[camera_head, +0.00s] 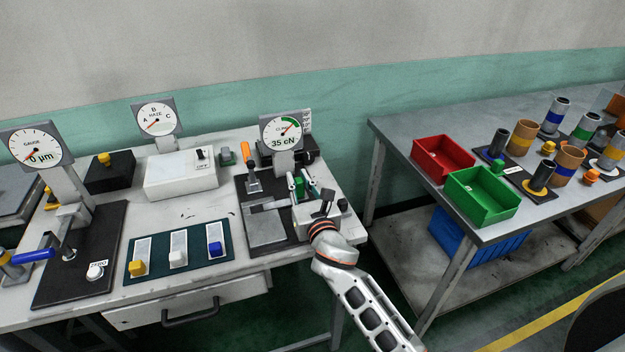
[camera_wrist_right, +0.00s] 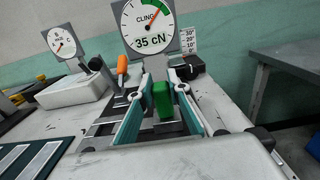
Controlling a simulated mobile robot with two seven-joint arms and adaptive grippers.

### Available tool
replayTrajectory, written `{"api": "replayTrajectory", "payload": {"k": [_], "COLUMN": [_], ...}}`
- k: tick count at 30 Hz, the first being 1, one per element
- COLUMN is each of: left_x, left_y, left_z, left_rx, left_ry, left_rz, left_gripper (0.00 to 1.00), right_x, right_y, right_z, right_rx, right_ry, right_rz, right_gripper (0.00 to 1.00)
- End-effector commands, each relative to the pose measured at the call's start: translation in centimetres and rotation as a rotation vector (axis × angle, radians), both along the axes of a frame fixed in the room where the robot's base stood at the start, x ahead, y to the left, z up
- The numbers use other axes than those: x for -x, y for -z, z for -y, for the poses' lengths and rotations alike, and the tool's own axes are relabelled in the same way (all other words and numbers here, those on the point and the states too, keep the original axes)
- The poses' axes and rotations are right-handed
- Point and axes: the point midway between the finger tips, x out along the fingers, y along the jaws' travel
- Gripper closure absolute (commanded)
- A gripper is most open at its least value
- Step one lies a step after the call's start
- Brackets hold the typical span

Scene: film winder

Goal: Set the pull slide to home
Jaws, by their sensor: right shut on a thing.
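The cling tester (camera_head: 268,227) stands at the right end of the left bench, a dark base with a grey plate. Its round dial (camera_head: 281,131) reads 35 cN; the dial also shows in the right wrist view (camera_wrist_right: 149,24). The pull slide's green block (camera_wrist_right: 162,101) stands below the dial, between the teal pads of my right gripper (camera_wrist_right: 163,92). In the head view my right gripper (camera_head: 303,184) reaches over the tester from the front right and is shut on the block. The slide's track is partly hidden by the gripper. My left gripper is out of view.
A white haze box (camera_head: 180,176) and a green mat (camera_head: 178,252) with three sample cards lie left of the tester. An orange-handled tool (camera_wrist_right: 122,68) stands close behind-left. Right of a gap is another table with red (camera_head: 442,158) and green (camera_head: 482,197) bins.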

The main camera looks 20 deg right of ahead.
Motion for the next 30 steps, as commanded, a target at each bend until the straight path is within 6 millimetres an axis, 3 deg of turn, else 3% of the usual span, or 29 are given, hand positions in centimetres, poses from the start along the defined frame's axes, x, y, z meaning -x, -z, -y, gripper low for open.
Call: {"api": "replayTrajectory", "payload": {"k": [2, 6, 15, 16, 18, 30], "left_x": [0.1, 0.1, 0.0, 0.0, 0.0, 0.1], "left_y": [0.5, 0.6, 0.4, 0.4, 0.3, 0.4], "left_z": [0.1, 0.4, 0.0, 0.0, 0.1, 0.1], "left_rx": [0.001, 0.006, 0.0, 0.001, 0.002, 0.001], "left_ry": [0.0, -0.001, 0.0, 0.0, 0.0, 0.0], "left_rz": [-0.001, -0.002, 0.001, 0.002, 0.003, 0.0], "left_gripper": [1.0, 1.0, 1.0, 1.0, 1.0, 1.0], "right_x": [0.0, 0.1, 0.2, 0.2, 0.2, 0.5], "right_y": [0.1, 0.0, -0.1, -0.1, -0.1, 0.0], "right_z": [-2.2, -3.7, -4.2, -4.2, -4.2, -3.9], "right_rx": [-0.003, -0.001, -0.003, -0.003, -0.003, 0.0], "right_ry": [-0.003, -0.001, -0.005, -0.005, -0.005, -0.001], "right_rz": [0.001, 0.001, 0.002, 0.002, 0.002, 0.001], "right_gripper": [1.0, 1.0, 1.0, 0.8, 0.65, 0.65]}}
